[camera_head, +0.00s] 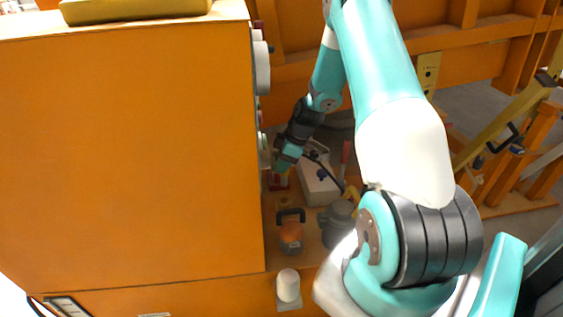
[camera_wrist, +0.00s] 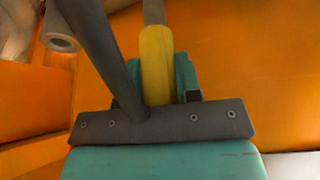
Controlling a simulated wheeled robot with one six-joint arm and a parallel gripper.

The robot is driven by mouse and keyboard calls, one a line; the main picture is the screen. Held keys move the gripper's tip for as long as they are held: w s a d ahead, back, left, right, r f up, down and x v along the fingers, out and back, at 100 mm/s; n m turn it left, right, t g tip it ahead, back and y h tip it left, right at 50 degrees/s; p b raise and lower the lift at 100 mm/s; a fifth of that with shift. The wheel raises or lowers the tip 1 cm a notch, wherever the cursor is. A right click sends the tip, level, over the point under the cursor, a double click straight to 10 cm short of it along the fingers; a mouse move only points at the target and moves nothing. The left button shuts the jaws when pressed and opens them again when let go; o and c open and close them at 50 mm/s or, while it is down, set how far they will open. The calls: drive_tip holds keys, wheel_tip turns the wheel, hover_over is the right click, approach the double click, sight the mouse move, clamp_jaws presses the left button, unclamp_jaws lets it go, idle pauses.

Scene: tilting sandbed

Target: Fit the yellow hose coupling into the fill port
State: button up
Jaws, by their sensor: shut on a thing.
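The yellow hose coupling (camera_wrist: 157,65) shows in the wrist view, pointing away from me, with a grey piece (camera_wrist: 153,12) at its far end. My gripper (camera_wrist: 158,88) is shut on it; one teal finger shows on its right. In the head view my gripper (camera_head: 286,160) is low beside the right face of the orange cabinet (camera_head: 130,150); the coupling is not clear there. Round pale fittings (camera_head: 262,68) stick out from that face. I cannot tell which is the fill port, or whether the coupling touches it.
A pale hollow cylinder (camera_wrist: 60,38) is at the wrist view's upper left. Below my arm stand an orange canister (camera_head: 290,236), a grey container (camera_head: 337,222) and a white box (camera_head: 318,184). A yellow and orange frame (camera_head: 505,125) stands at right. Room beside the cabinet is narrow.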

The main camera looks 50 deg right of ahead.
sight(284, 185)
drive_tip(key=shift+f+b, duration=1.8)
drive_tip(key=shift+f, duration=0.85)
drive_tip(key=shift+f+b, duration=2.05)
drive_tip(key=shift+f, duration=0.6)
drive_tip(key=o, duration=1)
drive_tip(key=p+v, duration=0.1)
drive_tip(key=v, duration=1.6)
drive_tip(key=shift+s+r, duration=0.1)
drive_tip(key=shift+r, duration=0.2)
